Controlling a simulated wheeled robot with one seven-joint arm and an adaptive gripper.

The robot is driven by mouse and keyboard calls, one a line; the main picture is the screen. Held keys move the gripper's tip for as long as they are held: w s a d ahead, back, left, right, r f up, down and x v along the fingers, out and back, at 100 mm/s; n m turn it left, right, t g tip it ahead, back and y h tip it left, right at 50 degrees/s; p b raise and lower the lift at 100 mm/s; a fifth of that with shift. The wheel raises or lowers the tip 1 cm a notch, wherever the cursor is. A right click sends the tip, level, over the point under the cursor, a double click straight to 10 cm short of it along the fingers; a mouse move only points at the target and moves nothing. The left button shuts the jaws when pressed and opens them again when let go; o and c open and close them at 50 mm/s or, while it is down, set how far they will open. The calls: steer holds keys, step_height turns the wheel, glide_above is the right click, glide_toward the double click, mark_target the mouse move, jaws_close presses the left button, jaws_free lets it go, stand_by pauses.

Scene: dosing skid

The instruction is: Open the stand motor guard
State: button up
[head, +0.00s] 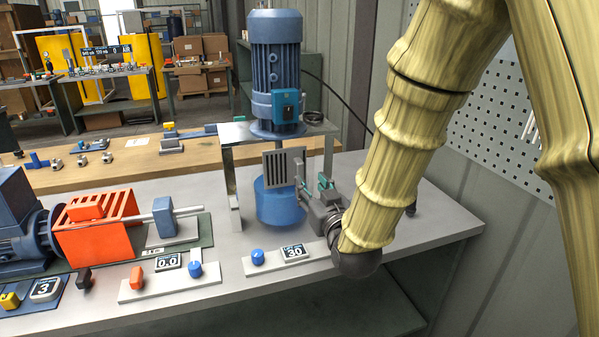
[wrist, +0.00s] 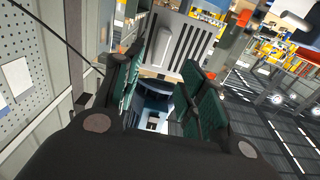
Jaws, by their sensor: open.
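The stand motor guard (head: 284,168) is a grey slotted plate that hangs upright below the stand's top, in front of the motor shaft area. In the wrist view the guard (wrist: 181,44) lies just beyond the fingertips, with a pale bar-like handle on its face. My gripper (head: 313,187) is close to the right of the guard. In the wrist view my gripper (wrist: 160,80) is open, its green-padded fingers on either side of the handle's lower end with a gap between. I cannot tell whether a finger touches the guard.
A blue motor (head: 276,65) sits on the metal stand (head: 233,133), above a blue round housing (head: 281,205). An orange guard (head: 98,230) covers a shaft at left. A panel (head: 278,260) with a blue knob and display lies in front. The bench right of my arm is clear.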

mark_target(301, 172)
steer(key=p+x, duration=0.2)
steer(key=x, duration=0.8)
steer(key=shift+f, duration=0.15)
jaws_close()
